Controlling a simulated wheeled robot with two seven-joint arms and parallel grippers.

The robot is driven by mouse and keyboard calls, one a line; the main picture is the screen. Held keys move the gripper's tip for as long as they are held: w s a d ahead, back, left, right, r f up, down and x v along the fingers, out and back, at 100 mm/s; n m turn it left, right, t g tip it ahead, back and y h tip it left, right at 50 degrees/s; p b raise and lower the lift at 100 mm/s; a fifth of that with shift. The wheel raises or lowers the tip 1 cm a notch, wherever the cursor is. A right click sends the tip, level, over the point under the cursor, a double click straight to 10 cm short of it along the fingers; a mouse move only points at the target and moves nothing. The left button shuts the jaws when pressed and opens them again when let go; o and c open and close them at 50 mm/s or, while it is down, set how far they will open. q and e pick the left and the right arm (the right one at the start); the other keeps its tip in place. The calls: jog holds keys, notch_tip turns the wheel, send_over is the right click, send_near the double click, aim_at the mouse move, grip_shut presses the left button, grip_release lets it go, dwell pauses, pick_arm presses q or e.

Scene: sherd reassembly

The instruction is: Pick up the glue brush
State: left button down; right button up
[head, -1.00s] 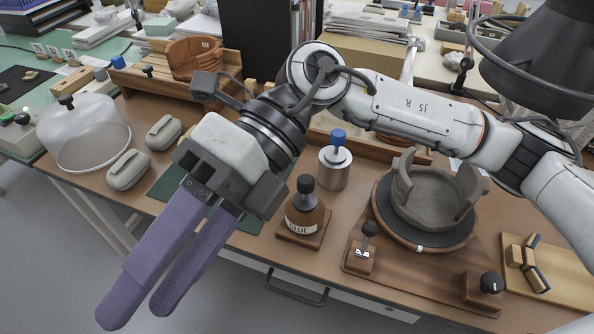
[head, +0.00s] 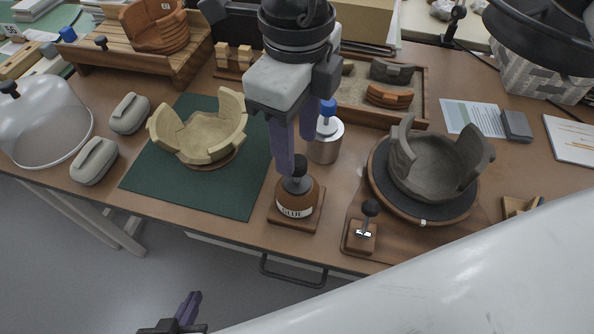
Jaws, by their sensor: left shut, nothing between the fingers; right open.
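The brown glue bottle (head: 297,199), labelled GLUE, stands upright on a small wooden base near the table's front edge. Its black cap (head: 299,183) is on top; no separate brush shows, and any brush below the cap is hidden. My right gripper (head: 296,157) points down from above, open, its purple fingers at the cap. The nearer finger overlaps the cap's left side; I cannot tell whether they touch. My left gripper (head: 190,309) is shut and empty at the bottom of the view, in front of the table and well away from the bottle.
A metal jar (head: 326,146) with a blue top stands just behind the bottle. A grey partial bowl (head: 437,165) on a turntable is to the right, with a small black-knobbed stand (head: 361,234) nearer. A cream partial bowl (head: 205,144) sits on a green mat (head: 151,180) to the left.

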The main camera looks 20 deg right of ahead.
aim_at(297, 160)
notch_tip(297, 160, down, 5)
jog(key=c, duration=0.9)
